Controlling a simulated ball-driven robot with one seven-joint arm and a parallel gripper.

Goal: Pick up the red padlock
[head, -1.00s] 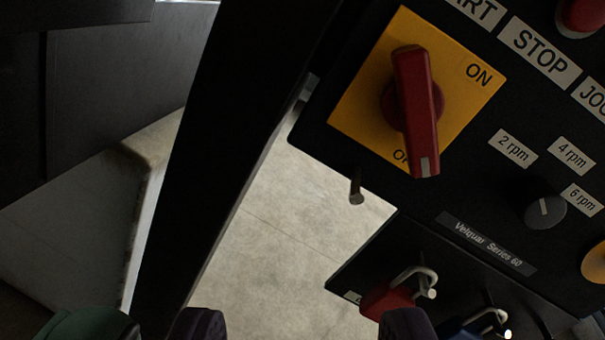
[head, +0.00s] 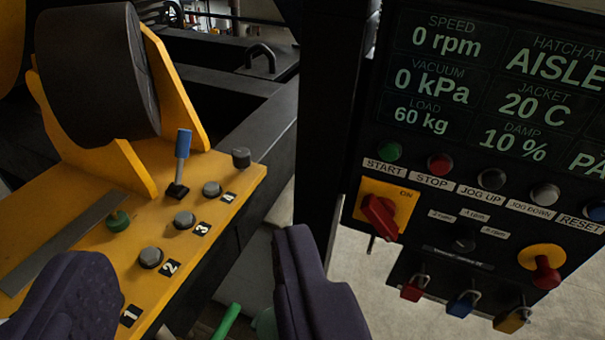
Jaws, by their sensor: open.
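The red padlock (head: 413,290) hangs by its shackle from the lower edge of the black control panel, right of centre in the head view. It is the leftmost of three padlocks; a blue padlock (head: 461,304) and a yellow padlock (head: 512,321) hang to its right. My gripper (head: 190,300) is open and empty. Its two dark fingers show at the bottom, one at the left corner and one near the middle. The red padlock is right of both fingers and apart from them, farther away.
The control panel (head: 420,160) carries a screen, several buttons, a red rotary switch (head: 380,214) on a yellow plate and a red knob (head: 546,272). A black post stands left of it. A yellow machine bed (head: 120,235) with numbered knobs and a blue-handled lever (head: 182,146) fills the left.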

